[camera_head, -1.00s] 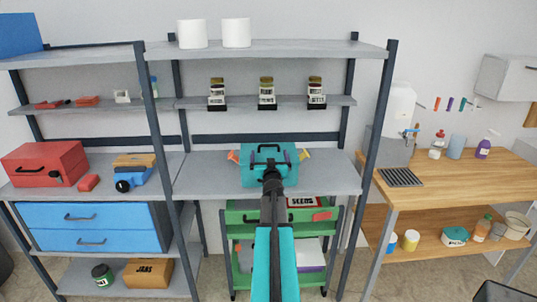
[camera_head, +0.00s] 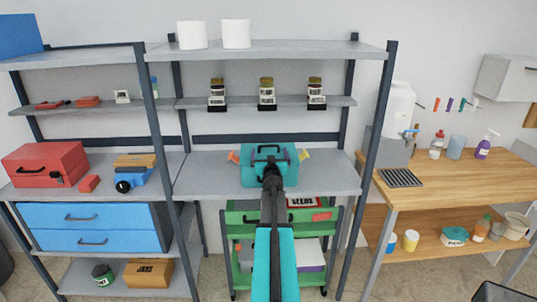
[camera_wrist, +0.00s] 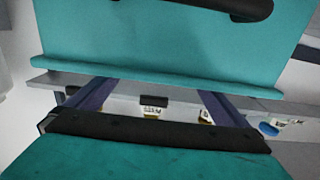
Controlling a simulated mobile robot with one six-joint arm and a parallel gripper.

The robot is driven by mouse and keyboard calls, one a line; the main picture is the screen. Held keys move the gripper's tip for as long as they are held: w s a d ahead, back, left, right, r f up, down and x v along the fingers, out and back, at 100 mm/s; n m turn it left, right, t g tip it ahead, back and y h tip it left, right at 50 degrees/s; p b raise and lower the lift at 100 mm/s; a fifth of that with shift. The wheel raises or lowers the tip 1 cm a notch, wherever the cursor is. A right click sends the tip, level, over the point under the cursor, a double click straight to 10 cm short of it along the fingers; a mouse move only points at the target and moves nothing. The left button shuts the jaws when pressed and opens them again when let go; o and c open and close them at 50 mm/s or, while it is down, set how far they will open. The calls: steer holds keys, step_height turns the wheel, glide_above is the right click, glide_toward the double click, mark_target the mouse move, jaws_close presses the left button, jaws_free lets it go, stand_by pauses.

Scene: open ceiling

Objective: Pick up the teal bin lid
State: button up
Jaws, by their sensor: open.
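In the wrist view a teal panel with a dark handle, which looks like the lid (camera_wrist: 160,50), fills the top.
Orange and yellow items (camera_head: 305,156) show at both sides of the bin. Jars (camera_head: 266,94) stand on the shelf above. A green cart (camera_head: 243,217) is below. Bare shelf (camera_head: 205,175) lies left and right of the bin.

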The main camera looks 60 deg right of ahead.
steer(key=shift+x, duration=1.1)
steer(key=c, duration=1.2)
steer(key=shift+r, duration=0.15)
steer(key=shift+r+p, duration=0.4)
steer(key=shift+r, duration=0.5)
steer(key=shift+r+p, duration=0.5)
steer(key=shift+r, duration=0.5)
steer(key=s+a+p, duration=0.1)
steer(key=s+a, duration=0.1)
steer(key=s, duration=0.3)
steer(key=s+a+p, duration=0.1)
steer(key=s+a, duration=0.1)
steer(key=s, duration=0.3)
steer(key=s+a+r+p, duration=0.1)
steer(key=s+a, duration=0.1)
steer(key=s, duration=0.3)
steer(key=shift+p, duration=0.35)
